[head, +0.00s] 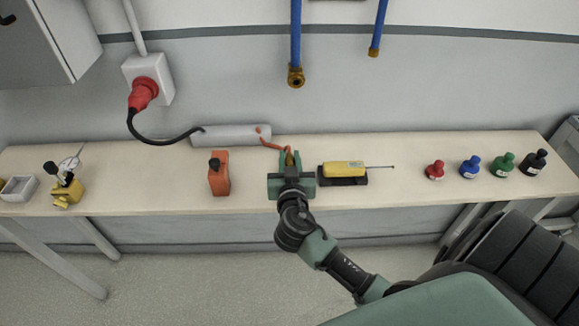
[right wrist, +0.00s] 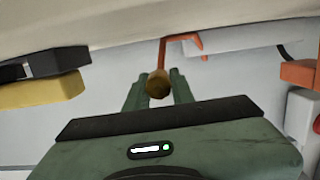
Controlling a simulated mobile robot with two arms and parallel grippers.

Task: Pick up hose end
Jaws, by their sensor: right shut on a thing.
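An orange hose (head: 272,145) runs from the right end of a grey cylinder (head: 230,135) on the bench. Its brass-coloured hose end (right wrist: 158,84) sits between the green fingers of my right gripper (head: 290,160). The gripper is shut on it. In the right wrist view the orange hose (right wrist: 162,52) leads up from the brass end. In the head view the gripper's body hides most of the end. My left gripper is out of view.
Several coloured small bottles (head: 470,168) stand farther right. Blue pipes (head: 295,40) hang on the wall above. A black cable (head: 155,139) meets the cylinder.

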